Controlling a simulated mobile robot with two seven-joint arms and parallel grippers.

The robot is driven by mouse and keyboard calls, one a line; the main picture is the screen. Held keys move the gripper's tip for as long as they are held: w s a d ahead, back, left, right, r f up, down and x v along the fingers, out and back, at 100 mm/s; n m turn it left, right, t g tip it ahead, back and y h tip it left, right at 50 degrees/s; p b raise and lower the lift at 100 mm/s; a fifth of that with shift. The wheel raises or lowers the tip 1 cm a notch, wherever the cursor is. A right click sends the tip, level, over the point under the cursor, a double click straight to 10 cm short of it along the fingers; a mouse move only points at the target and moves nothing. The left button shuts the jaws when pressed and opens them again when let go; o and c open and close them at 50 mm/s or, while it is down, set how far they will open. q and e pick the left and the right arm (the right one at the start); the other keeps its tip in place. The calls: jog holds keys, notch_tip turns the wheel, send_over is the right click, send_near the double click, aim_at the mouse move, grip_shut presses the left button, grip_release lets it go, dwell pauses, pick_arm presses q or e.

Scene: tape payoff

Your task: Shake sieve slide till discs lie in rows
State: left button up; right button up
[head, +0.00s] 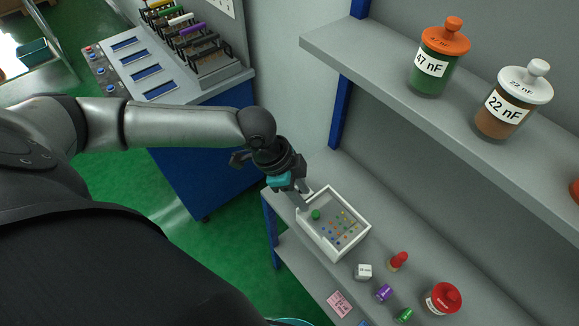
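A white open tray (365,223) stands on the lower grey shelf. Small coloured discs (340,232) lie on its floor, many of them toward the right and lower part and seemingly in rough lines. A larger green round piece (316,214) lies in the tray near its left corner. I take this tray to be the sieve slide. My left gripper (302,196) is at the tray's upper left corner, its fingers pointing down at the rim. Whether the fingers are closed on the rim is too small to tell.
An upper shelf (390,75) with labelled jars overhangs. A blue cabinet (205,150) stands left.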

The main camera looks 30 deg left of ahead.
pick_arm(q)
jog(key=v, duration=0.8)
jog(key=shift+p, duration=0.35)
